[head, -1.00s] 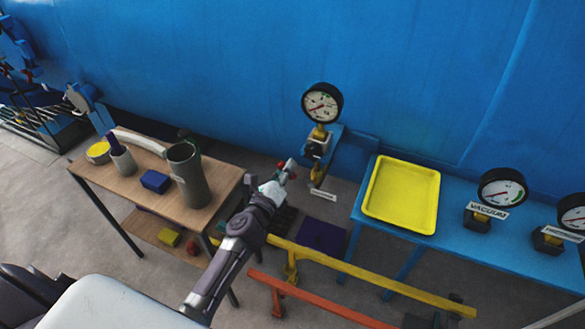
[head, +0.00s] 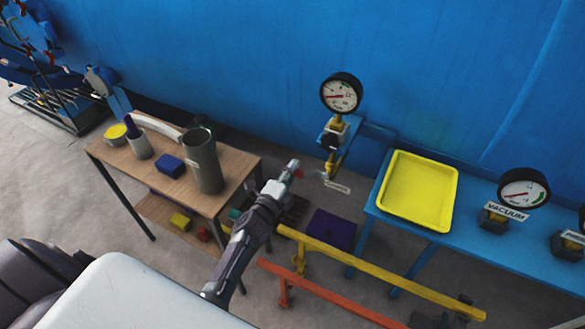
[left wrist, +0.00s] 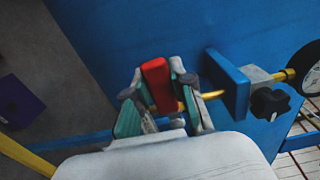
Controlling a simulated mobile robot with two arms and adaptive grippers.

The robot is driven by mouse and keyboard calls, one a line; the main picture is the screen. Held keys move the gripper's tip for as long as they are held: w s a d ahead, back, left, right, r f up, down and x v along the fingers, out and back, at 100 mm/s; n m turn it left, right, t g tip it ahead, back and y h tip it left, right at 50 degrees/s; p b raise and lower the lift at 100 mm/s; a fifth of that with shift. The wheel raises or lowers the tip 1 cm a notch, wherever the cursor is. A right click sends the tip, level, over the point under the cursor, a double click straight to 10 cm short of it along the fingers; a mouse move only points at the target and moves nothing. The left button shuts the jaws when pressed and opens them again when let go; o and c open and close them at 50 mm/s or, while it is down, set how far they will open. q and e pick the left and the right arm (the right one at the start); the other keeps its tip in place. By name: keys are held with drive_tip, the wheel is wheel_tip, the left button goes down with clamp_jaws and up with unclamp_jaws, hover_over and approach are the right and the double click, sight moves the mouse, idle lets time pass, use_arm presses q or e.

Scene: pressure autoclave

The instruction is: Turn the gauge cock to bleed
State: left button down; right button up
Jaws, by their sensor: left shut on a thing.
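The black-rimmed gauge (head: 341,93) stands on a brass and dark fitting (head: 333,136) by the blue wall. The fitting's black knob (left wrist: 270,103) and brass pipe (left wrist: 212,95) show in the left wrist view. A red handle (left wrist: 157,82) stands at the pipe's near end; a bit of its red shows beside the fingertips in the head view (head: 300,174). My left gripper (head: 293,166) is shut on the red handle, with a finger on each side of it (left wrist: 160,100). The fingers hide the handle's lower part. My right gripper is not in view.
A blue bracket plate (left wrist: 229,84) stands close beside the fingers. A blue bench (head: 470,228) at right carries a yellow tray (head: 418,190) and a vacuum gauge (head: 523,188). A wooden table (head: 230,178) stands left of my arm; yellow (head: 380,271) and orange (head: 325,292) rails run low in front.

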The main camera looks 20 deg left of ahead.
use_arm(q)
drive_tip(key=shift+f, duration=0.25)
idle(0.3)
drive_tip(key=c, duration=1)
unclamp_jaws()
drive_tip(key=shift+o, duration=0.2)
drive_tip(key=shift+s, duration=0.1)
drive_tip(key=s, duration=1.2)
drive_tip(key=shift+a, duration=0.2)
